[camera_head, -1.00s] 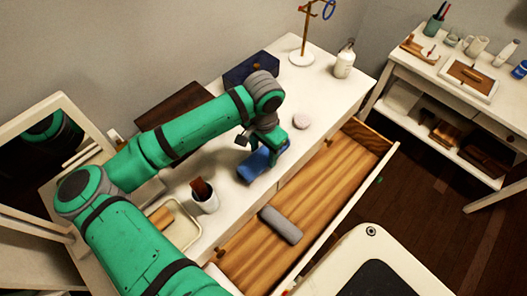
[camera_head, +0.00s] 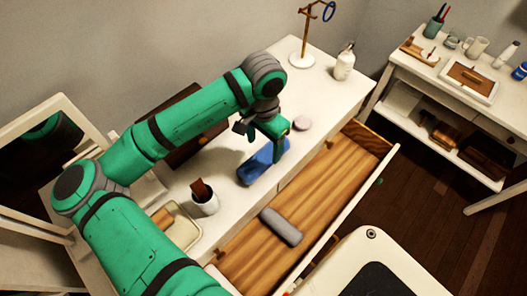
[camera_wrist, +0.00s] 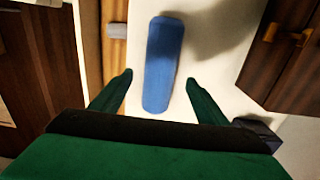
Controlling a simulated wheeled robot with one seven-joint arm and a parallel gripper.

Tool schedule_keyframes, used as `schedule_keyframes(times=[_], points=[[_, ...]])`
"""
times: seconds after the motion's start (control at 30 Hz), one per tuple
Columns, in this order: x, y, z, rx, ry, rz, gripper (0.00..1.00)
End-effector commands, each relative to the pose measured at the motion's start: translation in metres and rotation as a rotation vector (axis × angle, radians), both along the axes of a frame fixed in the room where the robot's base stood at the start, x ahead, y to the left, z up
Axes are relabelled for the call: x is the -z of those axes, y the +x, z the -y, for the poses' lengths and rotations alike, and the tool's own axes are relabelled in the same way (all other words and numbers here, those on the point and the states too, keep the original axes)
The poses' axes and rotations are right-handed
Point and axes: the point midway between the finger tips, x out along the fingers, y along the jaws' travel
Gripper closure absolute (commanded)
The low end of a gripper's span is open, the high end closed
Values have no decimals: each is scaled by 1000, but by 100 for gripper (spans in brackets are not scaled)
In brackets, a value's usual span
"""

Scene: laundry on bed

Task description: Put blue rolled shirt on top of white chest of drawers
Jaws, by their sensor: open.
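The blue rolled shirt (camera_head: 256,167) lies on the top of the white chest of drawers (camera_head: 318,88), near its front edge above the open drawer. It also shows whole in the wrist view (camera_wrist: 162,64), lying lengthwise on the white surface. My gripper (camera_head: 268,150) is above the shirt's far end, partly hiding it in the head view. In the wrist view my gripper's two fingers (camera_wrist: 158,83) are spread apart, one on each side of the shirt's near end, with gaps between. The gripper holds nothing.
The open drawer (camera_head: 335,180) holds a grey roll (camera_head: 281,226). On the chest top are a cup (camera_head: 204,198), a tray (camera_head: 185,232), a pink round thing (camera_head: 302,123), a white bottle (camera_head: 344,63) and a jewelry stand (camera_head: 303,58). A white side table (camera_head: 420,80) stands at right.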

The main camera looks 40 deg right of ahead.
Motion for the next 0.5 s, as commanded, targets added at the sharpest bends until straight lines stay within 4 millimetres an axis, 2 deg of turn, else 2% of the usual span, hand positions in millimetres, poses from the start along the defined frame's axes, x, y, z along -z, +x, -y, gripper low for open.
schedule_keyframes(times=[0.03,0.2,0.33,0.5], points=[[-11,0,1,1,-2,1,32],[-42,0,1,1,-1,2,32],[-57,0,1,1,-1,1,32],[-67,0,1,1,-1,-1,32]])
